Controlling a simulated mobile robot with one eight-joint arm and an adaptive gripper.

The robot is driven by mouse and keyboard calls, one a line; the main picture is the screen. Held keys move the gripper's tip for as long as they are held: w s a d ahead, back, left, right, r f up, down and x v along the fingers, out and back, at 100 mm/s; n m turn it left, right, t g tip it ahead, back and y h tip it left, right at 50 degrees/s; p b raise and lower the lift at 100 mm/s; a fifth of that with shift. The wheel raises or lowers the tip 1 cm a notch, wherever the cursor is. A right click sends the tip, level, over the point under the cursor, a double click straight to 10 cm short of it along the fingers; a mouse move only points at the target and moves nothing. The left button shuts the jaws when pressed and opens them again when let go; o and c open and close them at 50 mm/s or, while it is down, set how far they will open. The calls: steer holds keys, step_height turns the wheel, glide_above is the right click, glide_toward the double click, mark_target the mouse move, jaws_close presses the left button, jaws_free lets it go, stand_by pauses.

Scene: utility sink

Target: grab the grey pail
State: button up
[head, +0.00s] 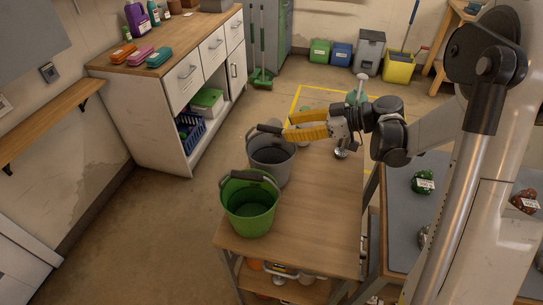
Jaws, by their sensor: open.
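The grey pail (270,160) stands upright on the wooden table, at its left edge, behind the green pail (249,203). Its dark handle grip shows near its top left rim. My gripper (287,128), with yellow fingers, is open and points left. It appears above or just beyond the grey pail's far rim, and part of that rim is hidden by the fingers. I cannot tell whether a finger touches the pail or its handle.
The wooden table (310,215) is bare right of the pails. Small metal and green items (342,148) stand near its far end, under my arm. A white cabinet (185,85) stands at left. Bins and a yellow bucket (398,67) line the back wall.

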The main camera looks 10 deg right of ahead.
mark_target(271, 133)
steer(key=b+x, duration=0.2)
steer(key=x, duration=0.5)
steer(key=shift+f+b, duration=0.25)
steer(key=shift+b, duration=0.15)
steer(key=shift+d, duration=0.1)
jaws_close()
